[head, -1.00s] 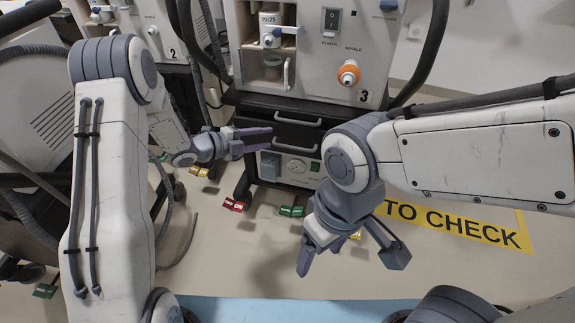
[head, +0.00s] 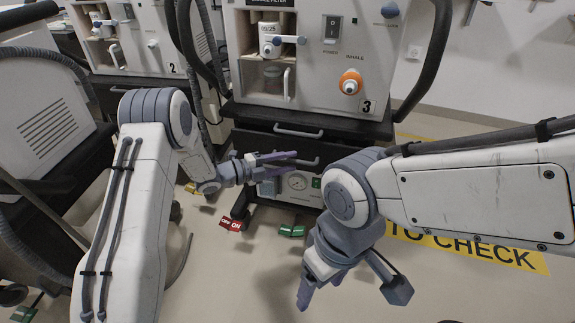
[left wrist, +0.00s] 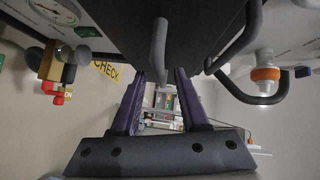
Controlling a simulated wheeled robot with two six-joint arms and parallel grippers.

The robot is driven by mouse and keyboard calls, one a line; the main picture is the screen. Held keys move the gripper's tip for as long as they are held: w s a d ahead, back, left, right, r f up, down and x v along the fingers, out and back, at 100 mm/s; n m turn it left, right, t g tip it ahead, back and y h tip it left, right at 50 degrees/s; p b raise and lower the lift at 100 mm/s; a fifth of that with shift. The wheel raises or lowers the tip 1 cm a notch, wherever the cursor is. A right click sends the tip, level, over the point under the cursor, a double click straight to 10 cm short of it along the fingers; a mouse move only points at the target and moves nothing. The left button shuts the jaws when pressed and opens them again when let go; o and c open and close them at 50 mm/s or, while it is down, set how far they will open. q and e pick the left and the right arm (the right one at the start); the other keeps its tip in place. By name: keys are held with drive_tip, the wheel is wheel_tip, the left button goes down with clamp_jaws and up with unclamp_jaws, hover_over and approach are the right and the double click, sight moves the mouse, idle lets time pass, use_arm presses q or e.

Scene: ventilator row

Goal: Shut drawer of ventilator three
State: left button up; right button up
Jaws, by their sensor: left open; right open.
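Ventilator three (head: 310,60) stands in the middle of the head view, marked with a 3. Below its body is a dark drawer section with a grey upper handle (head: 298,131) and a lower handle (head: 306,162) partly behind my left gripper. How far each drawer stands out is unclear. My left gripper (head: 293,160) is open and empty, its purple fingers in front of the lower handle. In the left wrist view a grey handle bar (left wrist: 158,50) shows near the two fingers on a dark surface; contact cannot be told. My right gripper (head: 350,292) is open and empty, pointing down, lower right of the drawers.
Ventilator two (head: 130,40) stands at left. A gauge panel (head: 298,182) sits below the drawers. Red (head: 231,224) and green (head: 291,231) tags are near the floor. Dark hoses hang beside ventilator three.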

use_arm(q)
drive_tip(key=shift+w+d, duration=0.1)
drive_tip(key=shift+d, duration=0.05)
clamp_jaws()
idle(1.4)
